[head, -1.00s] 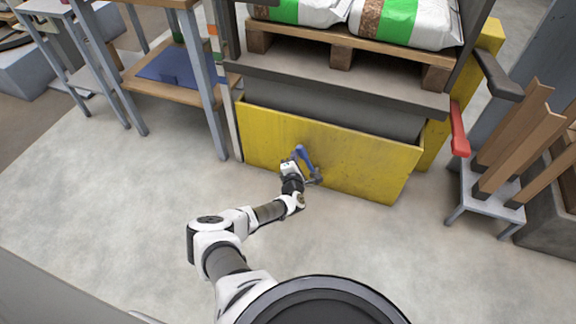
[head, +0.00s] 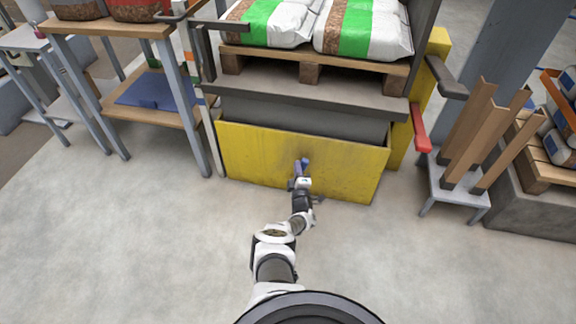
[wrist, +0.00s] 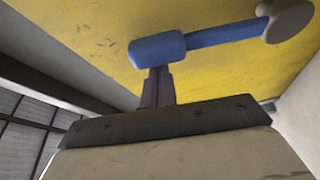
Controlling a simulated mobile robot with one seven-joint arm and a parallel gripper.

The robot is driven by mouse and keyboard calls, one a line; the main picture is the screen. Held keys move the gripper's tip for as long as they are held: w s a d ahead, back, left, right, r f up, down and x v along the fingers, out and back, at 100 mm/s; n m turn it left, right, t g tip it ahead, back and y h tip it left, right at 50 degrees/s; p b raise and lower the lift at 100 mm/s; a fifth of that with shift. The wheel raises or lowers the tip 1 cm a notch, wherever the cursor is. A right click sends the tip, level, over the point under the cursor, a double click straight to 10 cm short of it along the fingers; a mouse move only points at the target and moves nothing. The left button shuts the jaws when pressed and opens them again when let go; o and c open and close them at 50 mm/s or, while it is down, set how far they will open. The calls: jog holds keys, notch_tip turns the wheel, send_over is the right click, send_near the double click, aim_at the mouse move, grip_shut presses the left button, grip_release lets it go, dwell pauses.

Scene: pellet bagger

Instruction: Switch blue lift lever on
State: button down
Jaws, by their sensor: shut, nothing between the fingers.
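The blue lift lever (head: 303,164) is on the yellow front panel (head: 250,155) of the lift in the head view, partly hidden by my gripper. The wrist view shows its thick blue grip (wrist: 158,48) and a thinner blue arm running right to a round grey pivot (wrist: 287,22). My gripper (head: 302,181) is at the panel, just below the blue part in the head view. In the wrist view its dark fingers (wrist: 157,85) are shut together, empty, with their tips against or just behind the grip; I cannot tell whether they touch.
A red lever (head: 421,127) and a dark lever (head: 446,78) stick out at the lift's right side. A pallet (head: 310,72) with bags stands on top. A small stand with wooden boards (head: 470,135) is at right, a wooden table (head: 105,28) at left. The floor in front is clear.

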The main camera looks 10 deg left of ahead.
jog(key=shift+d+f+m, duration=0.25)
jog(key=shift+d+m, duration=0.45)
jog(key=shift+d, duration=0.4)
jog(key=shift+d+f, duration=0.25)
jog(key=shift+d, duration=0.45)
jog(key=shift+d+f, duration=0.25)
jog(key=shift+d, duration=0.5)
